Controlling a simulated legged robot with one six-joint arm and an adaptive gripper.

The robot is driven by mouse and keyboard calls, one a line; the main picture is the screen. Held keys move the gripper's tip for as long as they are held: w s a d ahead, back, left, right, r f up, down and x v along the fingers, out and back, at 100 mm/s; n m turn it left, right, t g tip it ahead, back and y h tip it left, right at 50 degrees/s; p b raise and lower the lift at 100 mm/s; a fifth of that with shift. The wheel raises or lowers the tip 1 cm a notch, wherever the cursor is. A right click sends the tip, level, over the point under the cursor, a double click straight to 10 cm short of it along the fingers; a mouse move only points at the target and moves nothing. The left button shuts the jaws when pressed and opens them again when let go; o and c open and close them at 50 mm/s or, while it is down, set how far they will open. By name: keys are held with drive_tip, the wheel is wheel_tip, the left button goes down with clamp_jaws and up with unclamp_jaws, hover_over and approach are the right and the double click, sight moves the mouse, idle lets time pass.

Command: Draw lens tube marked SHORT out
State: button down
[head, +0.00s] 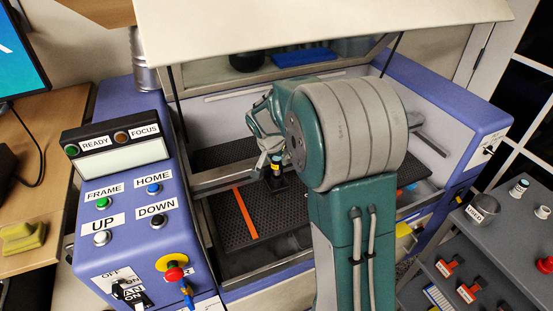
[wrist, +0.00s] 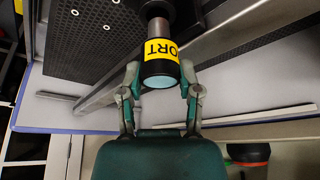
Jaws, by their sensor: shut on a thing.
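The lens tube (wrist: 161,49) is a black cylinder with a yellow label, on which "ORT" shows in the wrist view. Its near end is a pale blue lens face. My gripper (wrist: 160,80) has one finger on each side of the tube and is shut on it. The tube's far end meets a dark round part at the top of that view, and I cannot tell how far it sits inside. In the head view my gripper (head: 274,152) is inside the open machine, above the perforated black bed (head: 222,218). My arm hides much of the carriage there.
The machine's lid (head: 320,30) is raised. An orange strip (head: 245,213) lies on the bed. The control panel (head: 140,210) stands at the left. A grey cart (head: 480,250) at the right holds a cup marked USED (head: 482,208), small containers and red-handled tools.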

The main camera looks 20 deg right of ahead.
drive_tip(key=shift+r, duration=0.1)
drive_tip(key=shift+r, duration=1.9)
